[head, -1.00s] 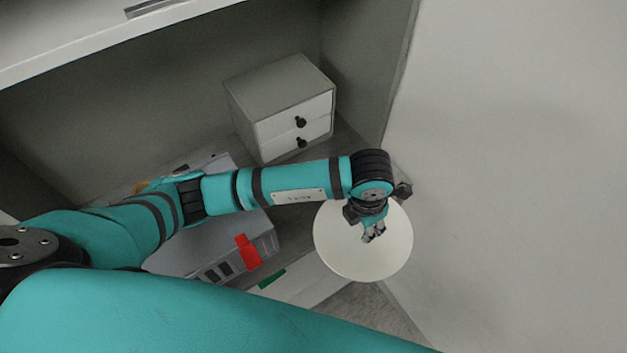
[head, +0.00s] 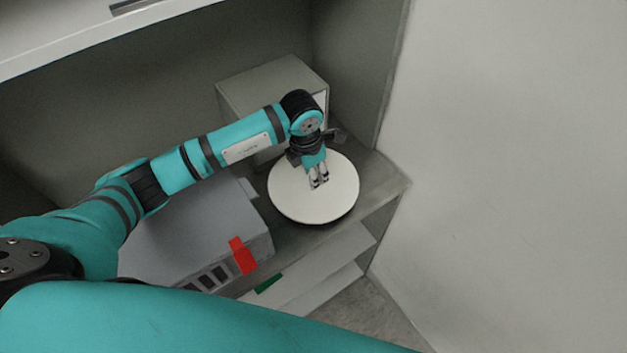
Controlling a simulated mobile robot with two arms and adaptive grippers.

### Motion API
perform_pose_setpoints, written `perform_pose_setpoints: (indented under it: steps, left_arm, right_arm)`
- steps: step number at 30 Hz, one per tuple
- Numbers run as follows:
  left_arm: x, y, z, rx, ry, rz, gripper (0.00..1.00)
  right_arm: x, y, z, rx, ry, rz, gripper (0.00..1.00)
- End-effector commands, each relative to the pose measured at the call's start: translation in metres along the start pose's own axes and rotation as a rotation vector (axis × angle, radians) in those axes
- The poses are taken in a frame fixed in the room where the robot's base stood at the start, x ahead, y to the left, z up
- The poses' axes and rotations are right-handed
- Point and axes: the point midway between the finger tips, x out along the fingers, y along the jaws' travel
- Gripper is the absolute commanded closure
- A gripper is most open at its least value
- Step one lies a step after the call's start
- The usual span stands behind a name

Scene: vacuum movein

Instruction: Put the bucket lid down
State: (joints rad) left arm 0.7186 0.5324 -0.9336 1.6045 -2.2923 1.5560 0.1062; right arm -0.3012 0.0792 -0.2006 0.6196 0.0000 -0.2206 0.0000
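The bucket lid (head: 300,203) is a round white disc. It is over the right part of the grey shelf (head: 383,180), in front of the small drawer box. A dark band shows under its near edge; I cannot tell whether it touches the shelf. My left gripper (head: 319,183) points down at the middle of the lid, with its fingers close together. It is shut on the lid, though the grip point itself is small and partly hidden by the fingers. My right gripper is not in view.
A pale drawer box (head: 245,88) stands behind the lid, partly hidden by my arm. A grey machine (head: 190,235) with a red tab (head: 243,256) is to the left. A light wall (head: 510,150) bounds the right. A little bare shelf remains right of the lid.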

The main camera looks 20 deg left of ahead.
Motion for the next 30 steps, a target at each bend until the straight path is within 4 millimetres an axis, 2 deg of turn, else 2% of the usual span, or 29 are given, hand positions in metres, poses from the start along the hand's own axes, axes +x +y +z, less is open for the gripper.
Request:
perform_pose_setpoints:
  steps: [1,3,11,15,16,21,30]
  left_arm:
    - [0.018,-0.003,-0.003,0.002,0.005,-0.006,1.00]
    - [0.025,-0.003,-0.003,0.002,0.002,-0.005,1.00]
    - [0.024,-0.003,-0.003,0.003,0.001,-0.003,1.00]
    - [0.029,-0.003,-0.004,0.003,0.001,-0.003,1.00]
    - [0.028,-0.003,-0.004,0.003,0.002,-0.003,0.69]
    - [0.027,-0.003,-0.004,0.002,0.002,-0.003,0.49]
    - [0.024,-0.003,-0.003,0.002,0.002,-0.003,0.49]
  right_arm:
    - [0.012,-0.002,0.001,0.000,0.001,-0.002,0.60]
    - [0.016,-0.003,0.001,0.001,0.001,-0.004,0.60]
    - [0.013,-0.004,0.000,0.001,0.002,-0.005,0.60]
    - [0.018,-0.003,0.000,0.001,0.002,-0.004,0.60]
    - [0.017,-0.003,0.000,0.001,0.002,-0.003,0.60]
    - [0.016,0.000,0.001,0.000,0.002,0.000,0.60]
    - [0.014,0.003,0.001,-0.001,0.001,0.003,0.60]
